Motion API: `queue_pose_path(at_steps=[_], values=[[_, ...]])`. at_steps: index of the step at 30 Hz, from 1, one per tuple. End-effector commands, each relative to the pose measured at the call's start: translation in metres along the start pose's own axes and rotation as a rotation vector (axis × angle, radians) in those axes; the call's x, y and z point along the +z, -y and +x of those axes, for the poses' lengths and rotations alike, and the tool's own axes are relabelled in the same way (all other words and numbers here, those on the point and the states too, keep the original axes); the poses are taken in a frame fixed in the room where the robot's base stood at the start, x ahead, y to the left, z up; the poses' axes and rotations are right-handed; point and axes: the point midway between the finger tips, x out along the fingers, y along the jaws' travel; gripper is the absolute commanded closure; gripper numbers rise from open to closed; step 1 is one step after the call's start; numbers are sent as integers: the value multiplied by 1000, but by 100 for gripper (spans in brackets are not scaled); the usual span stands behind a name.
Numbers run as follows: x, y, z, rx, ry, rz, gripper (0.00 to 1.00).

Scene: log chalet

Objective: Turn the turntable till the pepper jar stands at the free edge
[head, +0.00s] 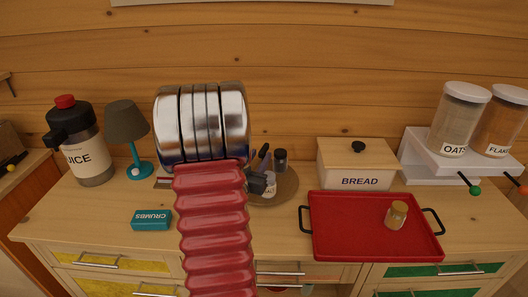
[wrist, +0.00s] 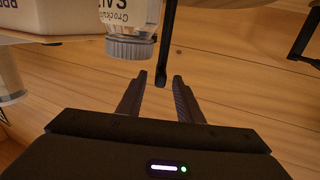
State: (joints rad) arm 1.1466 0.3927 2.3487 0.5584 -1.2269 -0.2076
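The round wooden turntable (head: 288,193) stands on the counter, partly hidden behind my arm. A dark jar with a black lid (head: 281,160), apparently the pepper jar, stands at its back; its label cannot be read. The salt jar (head: 270,190) stands near its front and shows upside down with a grey cap in the wrist view (wrist: 128,32). My gripper (head: 262,168) is over the turntable's left part. In the wrist view my gripper (wrist: 161,76) is open, with the end of a thin dark rod (wrist: 167,40) between its fingertips; contact cannot be told.
The bread box (head: 355,165) stands right of the turntable. A red tray (head: 350,235) with a small jar (head: 396,214) lies at front right. A teal crumbs box (head: 151,220), a lamp (head: 127,125) and a juice jug (head: 85,150) are left. A white shelf (head: 425,160) holds canisters.

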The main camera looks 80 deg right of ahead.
Motion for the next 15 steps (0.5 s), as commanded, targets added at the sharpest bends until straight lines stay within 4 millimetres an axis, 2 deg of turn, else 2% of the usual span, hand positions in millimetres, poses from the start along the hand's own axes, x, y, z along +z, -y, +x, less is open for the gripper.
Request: queue_pose_path(at_steps=[7,15], values=[[1,-1,36,2,1,0,67],[0,-1,50,1,1,-1,67]])
